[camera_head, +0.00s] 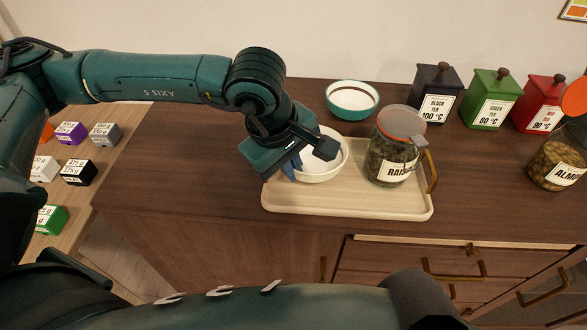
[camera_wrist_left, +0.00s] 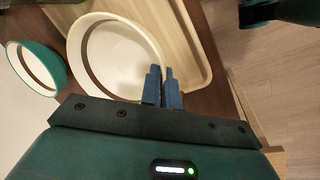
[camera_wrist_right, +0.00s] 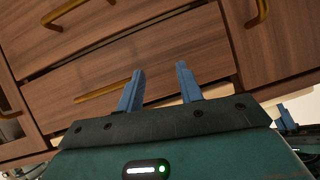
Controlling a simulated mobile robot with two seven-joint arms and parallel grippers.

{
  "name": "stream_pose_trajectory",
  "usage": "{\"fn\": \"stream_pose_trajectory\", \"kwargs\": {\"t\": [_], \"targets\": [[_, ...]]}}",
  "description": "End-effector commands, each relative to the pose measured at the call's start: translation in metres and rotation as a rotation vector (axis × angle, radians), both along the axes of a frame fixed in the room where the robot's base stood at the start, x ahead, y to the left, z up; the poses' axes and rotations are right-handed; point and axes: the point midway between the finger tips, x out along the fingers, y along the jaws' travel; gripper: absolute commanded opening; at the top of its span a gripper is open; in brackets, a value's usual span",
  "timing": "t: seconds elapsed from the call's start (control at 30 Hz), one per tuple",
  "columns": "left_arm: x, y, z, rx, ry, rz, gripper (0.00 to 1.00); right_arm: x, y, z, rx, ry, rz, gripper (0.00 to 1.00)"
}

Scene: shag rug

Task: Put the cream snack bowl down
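The cream snack bowl (camera_head: 327,168) is upright at the left part of the pale wooden tray (camera_head: 350,207). I cannot tell whether its base touches the tray. My left gripper (camera_head: 292,166) reaches over the bowl's left side and partly hides it. In the left wrist view the blue fingers (camera_wrist_left: 161,72) are close together with the near rim of the bowl (camera_wrist_left: 112,58) between them. My right gripper (camera_wrist_right: 160,69) is open and empty, facing the drawer fronts in the right wrist view.
A jar labelled RAI... (camera_head: 392,158) stands on the tray just right of the bowl. A teal bowl (camera_head: 352,112) is behind the tray. Black (camera_head: 437,92), green (camera_head: 490,98) and red (camera_head: 538,103) tea canisters and an almond jar (camera_head: 556,165) stand to the right. The counter's left side is clear.

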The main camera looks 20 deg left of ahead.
Motion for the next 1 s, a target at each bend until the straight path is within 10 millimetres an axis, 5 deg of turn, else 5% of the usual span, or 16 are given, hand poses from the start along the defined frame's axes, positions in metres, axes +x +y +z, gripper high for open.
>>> {"fn": "stream_pose_trajectory", "kwargs": {"t": [0.5, 0.77, 1.0], "targets": [[0.000, -0.001, -0.020, -0.002, -0.002, -0.001, 0.00, 0.000, 0.000, -0.008, 0.003, 0.002, -0.001, 0.36], [0.000, 0.000, -0.018, -0.001, -0.001, -0.001, 0.24, 0.000, 0.000, -0.004, 0.005, 0.002, -0.002, 0.36], [0.000, 0.000, -0.017, 0.000, 0.000, -0.001, 0.25, 0.001, -0.001, -0.003, 0.006, 0.000, -0.003, 0.36]]}}
